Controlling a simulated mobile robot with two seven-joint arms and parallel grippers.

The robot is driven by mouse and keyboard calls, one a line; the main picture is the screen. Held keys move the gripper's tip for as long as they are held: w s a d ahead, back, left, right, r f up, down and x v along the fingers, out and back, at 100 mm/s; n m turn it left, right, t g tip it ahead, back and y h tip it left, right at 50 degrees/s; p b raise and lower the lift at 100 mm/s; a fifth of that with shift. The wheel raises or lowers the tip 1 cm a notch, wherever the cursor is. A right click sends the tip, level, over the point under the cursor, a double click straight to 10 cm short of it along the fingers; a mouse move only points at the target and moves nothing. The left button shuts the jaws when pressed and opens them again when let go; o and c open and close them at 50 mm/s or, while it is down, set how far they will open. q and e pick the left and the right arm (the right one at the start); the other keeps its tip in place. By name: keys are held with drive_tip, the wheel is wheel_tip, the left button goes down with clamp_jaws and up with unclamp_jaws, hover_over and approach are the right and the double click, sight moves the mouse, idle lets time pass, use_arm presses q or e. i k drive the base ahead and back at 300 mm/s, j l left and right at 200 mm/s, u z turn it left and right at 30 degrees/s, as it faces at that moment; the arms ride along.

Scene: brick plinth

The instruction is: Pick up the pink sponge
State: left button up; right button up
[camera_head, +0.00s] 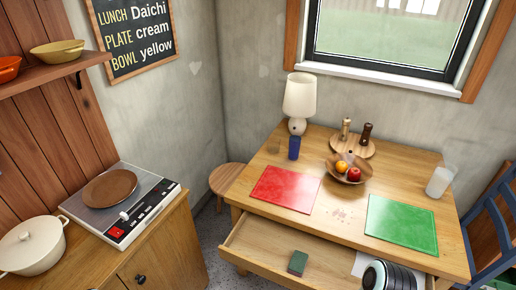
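I see no plainly pink sponge. A small block with a dark green top (298,262) lies in the open drawer (262,246) of the wooden table; its side looks darker and brownish, and I cannot tell whether any of it is pink. Neither of my grippers can be made out in the head view. The right part of the drawer is partly hidden by a dark, ringed rounded shape at the bottom edge.
The table (262,171) bears a red mat (286,188), a green mat (401,223), a lamp (299,98), a blue block (294,148), a fruit bowl (339,173) and a glass (438,182). Reddish specks (338,213) lie between the mats. A stove (120,205) stands left.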

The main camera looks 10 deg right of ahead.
sight(297, 266)
drive_tip(key=i+j, duration=0.1)
drive_tip(key=j, duration=0.15)
drive_tip(key=i+j, duration=0.1)
drive_tip(key=j, duration=0.15)
drive_tip(key=j+z, duration=0.2)
drive_tip(key=z, duration=1.05)
drive_tip(key=i+j, duration=0.05)
